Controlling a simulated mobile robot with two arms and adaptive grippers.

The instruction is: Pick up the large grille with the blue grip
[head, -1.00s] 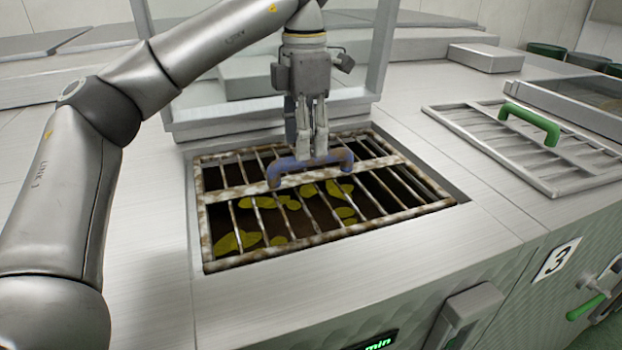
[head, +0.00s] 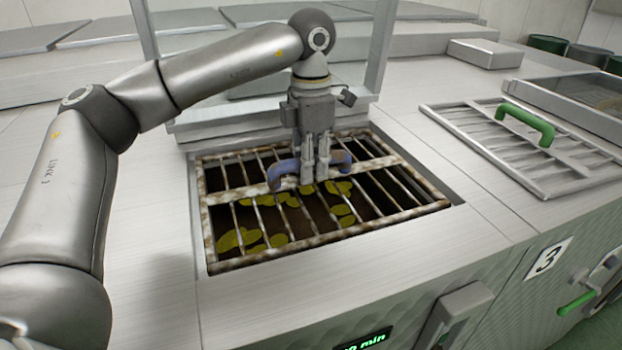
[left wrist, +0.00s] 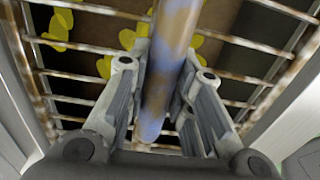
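The large rusty grille (head: 330,238) lies flat in a recess in the steel counter; in the left wrist view its bars (left wrist: 75,76) run below the fingers. Its worn blue grip (head: 281,178) arches up from the central cross strip and also shows in the left wrist view (left wrist: 168,75). My left gripper (head: 315,178) points down over the middle of the grip, with one finger on each side. In the left wrist view (left wrist: 166,70) the fingers are apart, with the grip between them and a gap on its right. My right gripper is not in view.
Yellow-green pieces (head: 240,238) lie in the dark pit under the bars. A smaller grille with a green grip (head: 525,122) lies on the counter at the right. A clear guard with a metal frame (head: 378,50) stands behind the recess.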

